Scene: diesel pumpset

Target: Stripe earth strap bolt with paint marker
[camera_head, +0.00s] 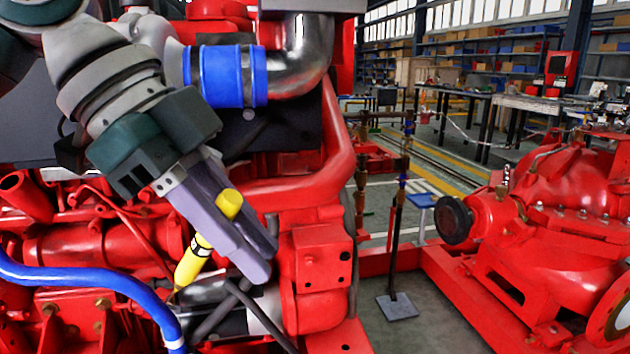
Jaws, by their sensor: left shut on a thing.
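My left gripper (243,234) comes in from the upper left, angled down to the right. It is shut on a yellow paint marker (194,262). The marker's round yellow end (229,204) shows above the fingers, and its narrow tip points down to the left. The tip is near the red engine block, close to a blue hose; I cannot tell whether it touches anything. I cannot clearly make out the earth strap bolt. My right gripper is not in view.
A blue hose (90,284) curves across the lower left. Black hoses (238,300) run below the gripper. A red pump (560,215) stands on a red base frame at right. The floor between engine and pump is mostly open, with a thin stand (396,305) there.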

